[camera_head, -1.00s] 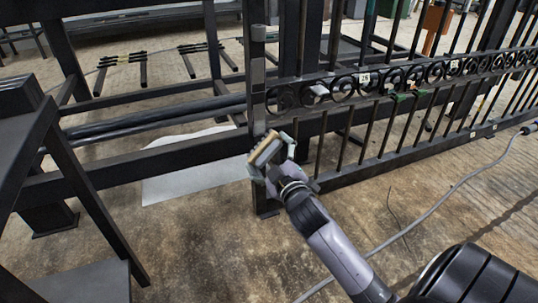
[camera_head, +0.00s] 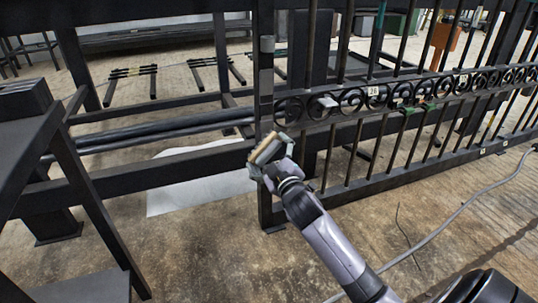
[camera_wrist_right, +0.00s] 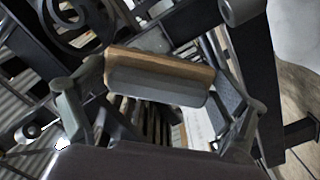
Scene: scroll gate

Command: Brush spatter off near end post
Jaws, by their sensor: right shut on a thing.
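My right gripper (camera_head: 272,170) is shut on a brush (camera_head: 266,149) with a wooden back and a grey face. In the right wrist view the brush (camera_wrist_right: 160,75) lies across between the fingers of the right gripper (camera_wrist_right: 158,98). In the head view the brush is at the near end post (camera_head: 264,100) of the black scroll gate, on its lower part. I cannot tell whether it touches the post. No spatter can be made out on the post. My left gripper is not in view.
The scroll gate (camera_head: 400,95) runs off to the right, with number tags and green clamps. A dark stand (camera_head: 62,150) is at the left. A white sheet (camera_head: 195,190) lies on the floor behind the post. A grey cable (camera_head: 455,215) crosses the floor at right.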

